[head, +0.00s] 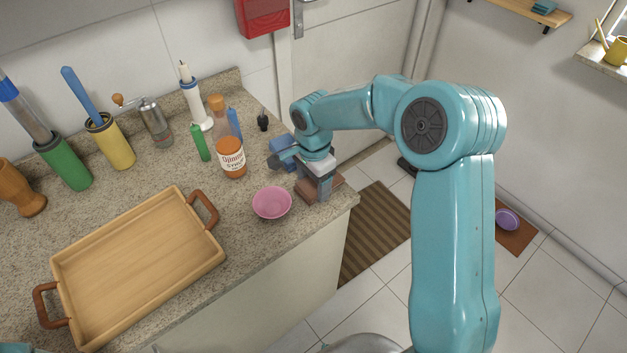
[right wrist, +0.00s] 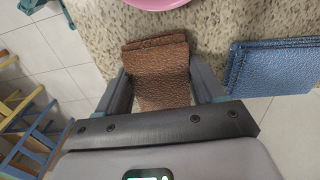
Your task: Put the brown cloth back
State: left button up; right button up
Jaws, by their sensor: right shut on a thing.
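The brown cloth (head: 337,180) is a folded, textured pad at the counter's right end, near the edge. It also shows in the right wrist view (right wrist: 160,62). My right gripper (head: 319,188) points down and is shut on the brown cloth, with one finger on each side in the right wrist view (right wrist: 162,82). The cloth's far end lies over the counter top; whether it touches the top I cannot tell. My left gripper is not in view.
A folded blue cloth (right wrist: 275,66) lies to the right in the right wrist view. A pink bowl (head: 272,203) stands close to the gripper. A syrup bottle (head: 230,150) and a wooden tray (head: 140,270) are on the counter (head: 240,262). Beyond the edge is floor with a striped mat (head: 375,232).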

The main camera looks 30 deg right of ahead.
aim_at(314, 185)
jog(key=shift+f, duration=0.1)
jog(key=o, duration=1)
notch_tip(314, 185, up, 12)
jog(key=shift+s, duration=0.15)
dwell(0.3)
